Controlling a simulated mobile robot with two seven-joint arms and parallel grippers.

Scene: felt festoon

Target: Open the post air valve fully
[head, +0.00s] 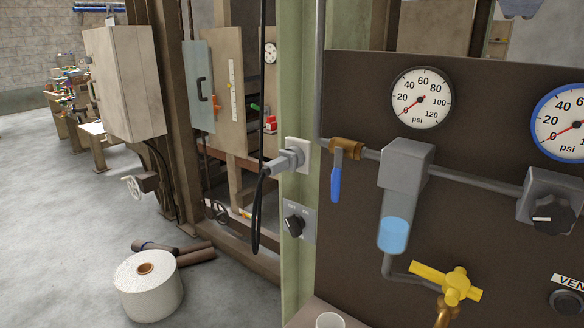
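A brass valve (346,147) with a blue lever handle (336,184) sits in the grey pipe on the dark panel, just right of the green post. I take it for the post air valve, though I see no label on it. Its handle hangs straight down, across the nearly level pipe run. A yellow cross-handled tap (447,281) is lower on the panel. Neither of my grippers is in view, and nothing touches the blue handle.
The green post (300,80) carries a plugged-in grey connector (284,160) with a hanging black cable, and a black rotary switch (294,224). A filter bowl (394,233) hangs right of the valve. The white gauge (421,98) reads near zero. Space before the blue handle looks clear.

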